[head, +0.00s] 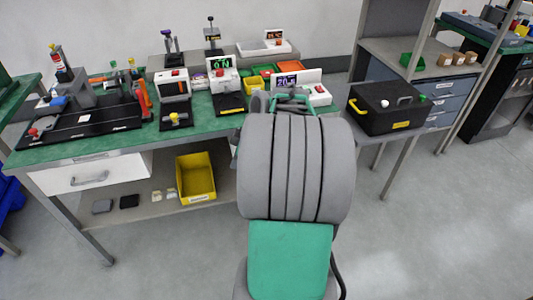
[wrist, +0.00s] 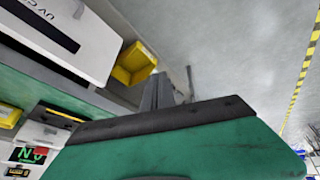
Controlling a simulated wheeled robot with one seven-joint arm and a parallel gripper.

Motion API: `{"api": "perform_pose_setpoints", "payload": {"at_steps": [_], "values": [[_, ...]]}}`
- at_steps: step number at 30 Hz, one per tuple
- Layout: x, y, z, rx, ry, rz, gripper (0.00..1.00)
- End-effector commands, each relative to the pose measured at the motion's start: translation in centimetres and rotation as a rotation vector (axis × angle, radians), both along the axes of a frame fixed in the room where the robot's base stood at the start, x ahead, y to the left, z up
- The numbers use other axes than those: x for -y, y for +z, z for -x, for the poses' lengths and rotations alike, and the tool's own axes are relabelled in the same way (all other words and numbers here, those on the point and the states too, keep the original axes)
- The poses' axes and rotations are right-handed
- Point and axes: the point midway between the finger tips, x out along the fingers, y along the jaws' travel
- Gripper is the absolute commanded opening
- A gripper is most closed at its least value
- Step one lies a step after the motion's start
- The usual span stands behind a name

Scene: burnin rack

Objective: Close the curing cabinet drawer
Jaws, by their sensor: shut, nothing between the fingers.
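A white cabinet front with an upside-down "UV C…" label, which I take to be the curing cabinet (wrist: 75,45), fills the upper left of the wrist view, below the green bench edge. It has a dark slot across it. I cannot tell how far its drawer stands out. My arm hides it in the head view. My gripper (wrist: 163,92) shows in the wrist view as grey fingers close together beyond my green wrist housing. It is shut and empty, and appears to the right of the white front in that picture. My arm hides it in the head view.
A green workbench (head: 90,148) carries several test fixtures. A white bench drawer (head: 105,166) with a handle is at left. A yellow bin (head: 195,180) stands on the lower shelf; it also shows in the wrist view (wrist: 135,62). A black case (head: 385,115) sits right. The floor in front is clear.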

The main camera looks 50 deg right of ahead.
Motion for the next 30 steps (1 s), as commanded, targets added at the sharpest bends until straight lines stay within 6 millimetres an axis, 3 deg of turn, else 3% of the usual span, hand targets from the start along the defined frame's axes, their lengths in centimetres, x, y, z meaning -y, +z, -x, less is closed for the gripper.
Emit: {"api": "perform_pose_setpoints", "payload": {"at_steps": [1, 3, 6, 8, 14, 26, 30], "values": [[4.5, -0.9, 1.1, 0.050, 0.032, 0.023, 0.00], [9.1, -1.4, 2.7, 0.125, 0.109, 0.075, 0.00], [13.5, -1.9, 5.0, 0.202, 0.182, 0.145, 0.00], [14.9, -2.0, 5.9, 0.229, 0.209, 0.174, 0.00], [15.6, -3.2, 5.6, 0.247, 0.235, 0.196, 0.00], [14.7, -10.0, 0.5, 0.245, 0.234, 0.194, 0.00], [16.0, -10.0, -1.6, 0.245, 0.234, 0.198, 0.00]]}}
